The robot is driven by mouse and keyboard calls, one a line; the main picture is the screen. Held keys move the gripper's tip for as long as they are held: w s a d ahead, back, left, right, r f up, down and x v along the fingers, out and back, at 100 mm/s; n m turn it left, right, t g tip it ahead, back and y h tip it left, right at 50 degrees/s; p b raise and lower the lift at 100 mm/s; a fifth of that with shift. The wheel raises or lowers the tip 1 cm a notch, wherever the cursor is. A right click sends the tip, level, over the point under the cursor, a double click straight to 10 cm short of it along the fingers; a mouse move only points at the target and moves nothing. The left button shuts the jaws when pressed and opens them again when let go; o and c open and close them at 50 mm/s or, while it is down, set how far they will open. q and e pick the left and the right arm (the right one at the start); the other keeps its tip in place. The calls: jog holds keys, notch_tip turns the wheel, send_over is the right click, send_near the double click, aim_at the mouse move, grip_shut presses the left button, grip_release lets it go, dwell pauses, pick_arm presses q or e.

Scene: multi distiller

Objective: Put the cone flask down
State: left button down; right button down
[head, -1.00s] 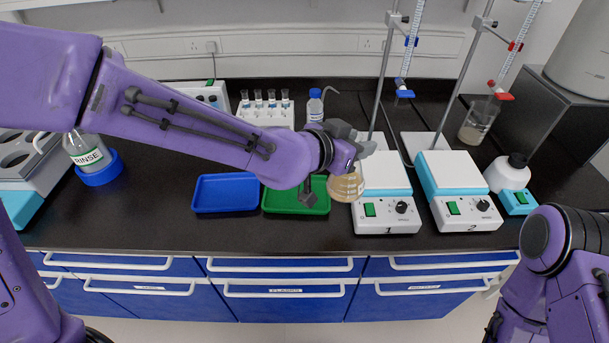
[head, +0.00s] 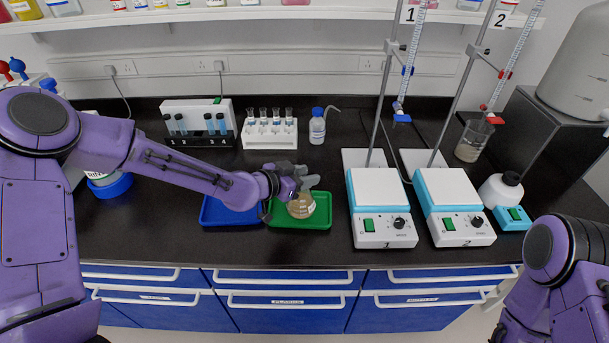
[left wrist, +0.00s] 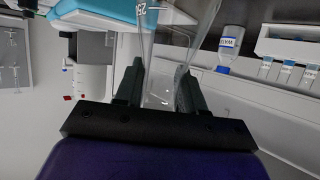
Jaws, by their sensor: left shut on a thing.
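The cone flask (head: 301,207) holds a tan liquid and appears upright over the green tray (head: 318,222). Whether its base touches the tray I cannot tell. My left gripper (head: 292,182) is shut on the flask near its upper part and hides some of it. In the left wrist view the clear glass of the flask (left wrist: 160,80) lies between the two dark fingers of the gripper. My right arm shows at the lower right of the head view, but its gripper is out of view.
A blue tray (head: 228,215) lies left of the green one, partly under my left arm. Stirrer plate 1 (head: 385,230) and stirrer plate 2 (head: 455,228) stand to the right. A white tube rack (head: 270,135) and a wash bottle (head: 317,128) stand behind.

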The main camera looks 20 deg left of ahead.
pick_arm(q)
jog(key=shift+w+f, duration=0.15)
jog(key=shift+f, duration=0.2)
jog(key=shift+f, duration=0.15)
jog(key=c, duration=0.7)
grip_release()
